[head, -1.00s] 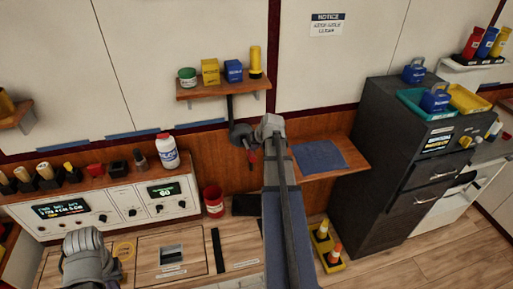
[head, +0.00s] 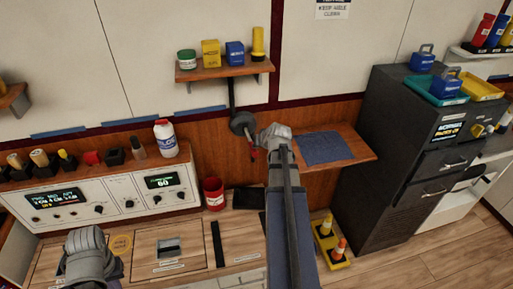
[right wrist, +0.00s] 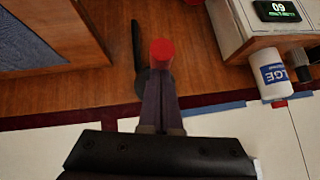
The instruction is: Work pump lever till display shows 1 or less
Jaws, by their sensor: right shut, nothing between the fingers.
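The pump lever's dark round mount (head: 243,123) is on the wood-panelled wall below the small shelf. Its red tip (head: 252,155) hangs below and right of the mount. The display (head: 162,181) on the white panel reads 60. My right gripper (right wrist: 162,72) is shut and empty. In the right wrist view the red knob (right wrist: 162,52) is right at its fingertips; I cannot tell whether they touch. A dark bar (right wrist: 137,45) runs beside the knob. In the head view my right arm hides the fingers. My left gripper (head: 85,250) is over the counter at lower left, its fingers not clear.
The shelf (head: 225,71) above the mount holds several containers. A wooden ledge with a blue mat (head: 326,147) lies right of my right arm. A dark cabinet (head: 385,150) is at right.

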